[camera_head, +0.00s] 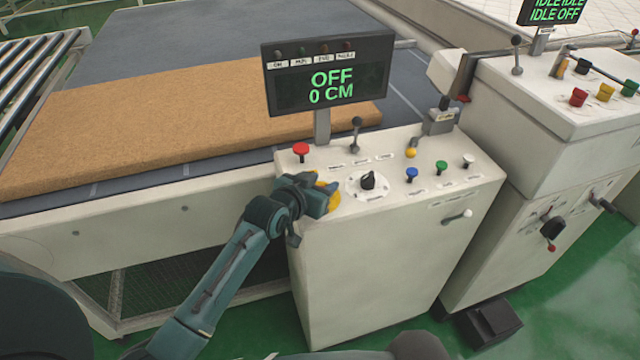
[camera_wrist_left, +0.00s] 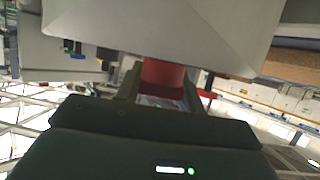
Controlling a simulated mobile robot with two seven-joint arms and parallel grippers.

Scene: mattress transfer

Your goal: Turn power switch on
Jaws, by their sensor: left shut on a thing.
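My left gripper (camera_head: 318,196) is at the upper left of the front of the near white console (camera_head: 385,260). A yellow part (camera_head: 333,195) shows beside its fingers. In the left wrist view my left gripper (camera_wrist_left: 163,88) is shut on a red block (camera_wrist_left: 163,74), which looks like the power switch knob. The pale console surface (camera_wrist_left: 160,30) is close above it. The gripper hides most of the switch, so I cannot tell its angle. The console display (camera_head: 328,75) reads OFF and 0 CM. My right gripper is not in view.
The console top has a red button (camera_head: 301,149), a black dial (camera_head: 368,181), a lever (camera_head: 356,132) and blue and green buttons. A tan mattress (camera_head: 170,115) lies on the table behind. A second console (camera_head: 560,130) stands to the right. Green floor (camera_head: 590,290) is open at the right.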

